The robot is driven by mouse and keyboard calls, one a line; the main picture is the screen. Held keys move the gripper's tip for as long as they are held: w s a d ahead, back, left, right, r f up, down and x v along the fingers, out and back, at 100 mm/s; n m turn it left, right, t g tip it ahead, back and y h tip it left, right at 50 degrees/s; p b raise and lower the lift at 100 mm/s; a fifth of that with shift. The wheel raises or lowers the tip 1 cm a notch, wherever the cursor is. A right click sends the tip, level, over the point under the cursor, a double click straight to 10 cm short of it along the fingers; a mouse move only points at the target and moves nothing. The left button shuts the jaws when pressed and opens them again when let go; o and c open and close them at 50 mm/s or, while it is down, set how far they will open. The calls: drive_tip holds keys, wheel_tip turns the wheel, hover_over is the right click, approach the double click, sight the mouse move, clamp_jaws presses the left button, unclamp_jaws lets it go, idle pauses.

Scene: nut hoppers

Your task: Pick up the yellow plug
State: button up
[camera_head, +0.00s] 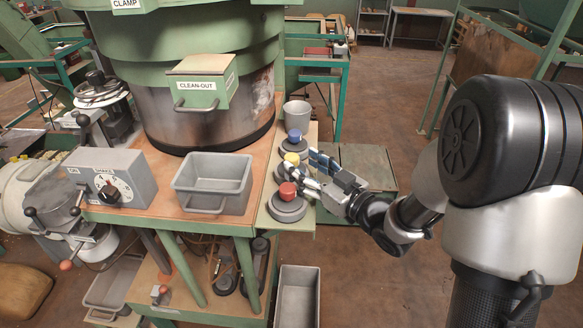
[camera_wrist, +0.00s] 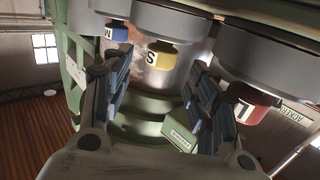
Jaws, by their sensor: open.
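The yellow plug (camera_head: 291,158) sits on a grey round base in the middle of a row of three, on the narrow ledge at the table's right side. In the wrist view the yellow plug (camera_wrist: 160,56) is marked S and shows upside down between my spread fingers. My gripper (camera_head: 313,172) is open just right of the plug, with its fingers pointing at it. In the wrist view my gripper (camera_wrist: 158,72) holds nothing. In the head view its fingers partly hide the base under the yellow plug.
The blue plug (camera_head: 294,135) stands behind and the red plug (camera_head: 287,190) in front, both close to my fingers. A grey cup (camera_head: 297,112) is at the ledge's far end. A grey bin (camera_head: 213,181) and the green hopper (camera_head: 187,60) stand to the left.

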sight(297, 162)
drive_tip(key=x, duration=0.5)
drive_tip(key=shift+a+f, duration=0.1)
drive_tip(key=shift+f, duration=0.15)
drive_tip(key=shift+c, duration=0.5)
clamp_jaws()
